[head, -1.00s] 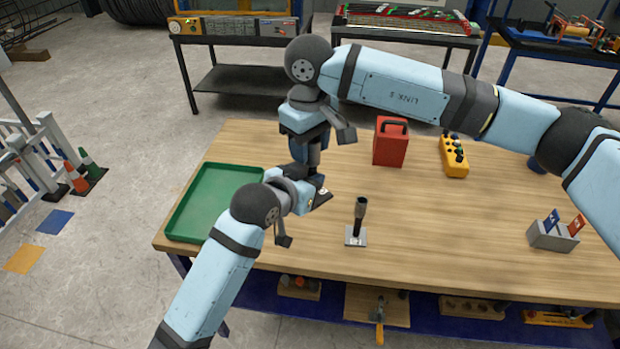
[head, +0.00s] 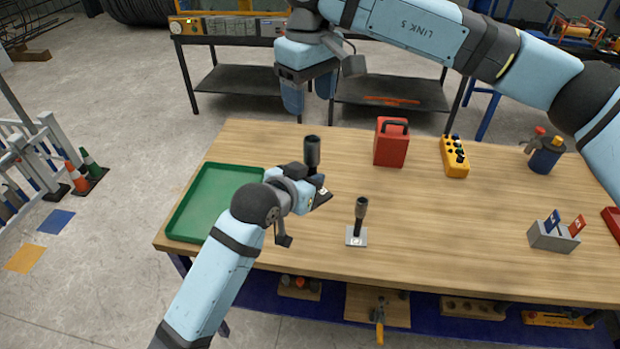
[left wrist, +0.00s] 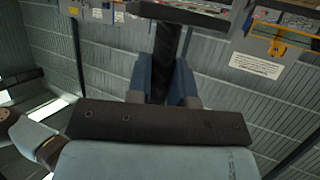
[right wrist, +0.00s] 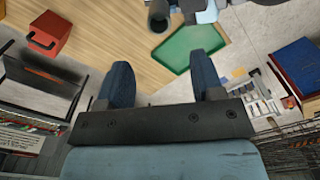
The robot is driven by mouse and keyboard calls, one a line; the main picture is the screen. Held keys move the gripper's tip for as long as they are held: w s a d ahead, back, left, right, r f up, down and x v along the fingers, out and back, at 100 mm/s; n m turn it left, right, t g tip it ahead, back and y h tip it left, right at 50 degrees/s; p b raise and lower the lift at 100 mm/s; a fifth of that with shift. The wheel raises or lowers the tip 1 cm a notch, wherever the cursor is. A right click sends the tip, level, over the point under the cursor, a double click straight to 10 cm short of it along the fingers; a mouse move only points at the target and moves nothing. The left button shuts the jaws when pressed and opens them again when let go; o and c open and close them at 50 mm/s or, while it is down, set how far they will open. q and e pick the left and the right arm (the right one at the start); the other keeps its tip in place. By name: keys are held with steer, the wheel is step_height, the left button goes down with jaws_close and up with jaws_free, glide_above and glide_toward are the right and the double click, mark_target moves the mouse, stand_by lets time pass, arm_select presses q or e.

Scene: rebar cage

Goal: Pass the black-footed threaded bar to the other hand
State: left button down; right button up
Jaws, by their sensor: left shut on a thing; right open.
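The black-footed threaded bar (head: 312,154) stands roughly upright in my left gripper (head: 309,186), its dark sleeve on top and its black foot plate (head: 322,198) below. In the left wrist view the dark bar (left wrist: 167,50) sits between the two blue fingers. My right gripper (head: 308,98) is open and empty, above and apart from the bar's top, fingers pointing down. In the right wrist view the bar's top (right wrist: 158,18) shows beyond the open fingers. Whether the foot touches the table is hard to tell.
A second bar with a pale foot (head: 357,236) stands on the table (head: 430,230), right of my left gripper. A green tray (head: 212,200) lies to the left. A red box (head: 391,145), yellow control box (head: 454,157) and grey holder (head: 553,238) stand to the right.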

steer(key=s+a+m+g+y, duration=0.6)
steer(key=s+a+m+y, duration=0.4)
steer(key=y, duration=0.5)
steer(key=w+d+f+m+t+y, duration=0.1)
steer(key=w+d+m+t+y, duration=0.4)
steer(key=m+t, duration=0.75)
steer(key=w+d+f+m+t+y, duration=0.15)
steer(key=w+d+m+t, duration=0.45)
steer(key=m, duration=1.1)
steer(key=s+d+f+m+t+h, duration=0.2)
steer(key=d+f+m+t+h, duration=0.1)
steer(key=f+m+t+h, duration=0.25)
steer(key=s+d+f+m+t+h, duration=0.1)
steer(key=d+f+m+t+h, duration=0.2)
steer(key=f+m, duration=0.45)
steer(key=s+d+f+m+g+h, duration=0.3)
steer(key=s+f+m, duration=0.5)
steer(key=f, duration=0.2)
steer(key=s+d+f+m+g+h, duration=0.3)
steer(key=s+f+m, duration=0.5)
steer(key=f, duration=0.2)
steer(key=s+d+f+m+g+h, duration=0.2)
steer(key=s+f+m+g+h, duration=0.1)
steer(key=s+f+m, duration=0.5)
step_height(320, 180, down, 2)
steer(key=shift+s+d+f+g+h, duration=0.25)
steer(key=shift+d+g+h, duration=0.15)
steer(key=shift+g, duration=0.1)
